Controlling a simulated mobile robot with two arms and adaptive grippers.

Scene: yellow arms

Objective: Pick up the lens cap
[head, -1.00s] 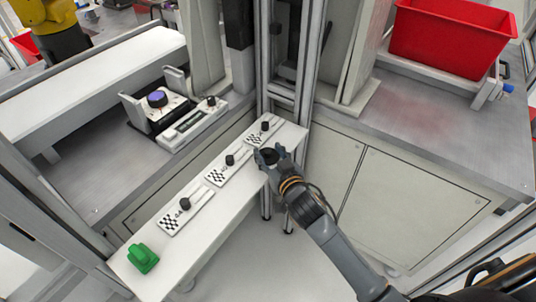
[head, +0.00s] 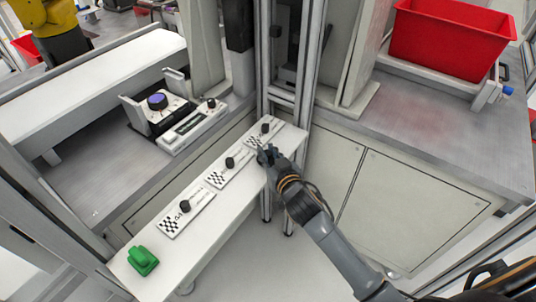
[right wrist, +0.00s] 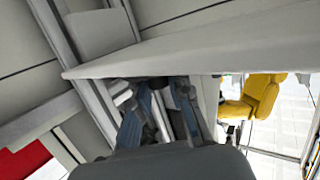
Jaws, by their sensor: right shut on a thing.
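My right gripper (head: 266,156) is at the right edge of the narrow white shelf (head: 215,227), beside the middle and far checkered plates. Its fingers also show in the right wrist view (right wrist: 160,112), just under a long pale edge. The fingers are shut on a small dark thing, taken to be the lens cap. It is mostly hidden between them, so its shape and whether it touches the shelf cannot be told. My left gripper is not in view.
Three white plates with checkered ends and black knobs, near (head: 186,212), middle (head: 229,168) and far (head: 264,131), lie along the shelf. A green block (head: 142,260) sits at its near end. Metal posts (head: 283,95) stand behind. A red bin (head: 450,38) is at the upper right.

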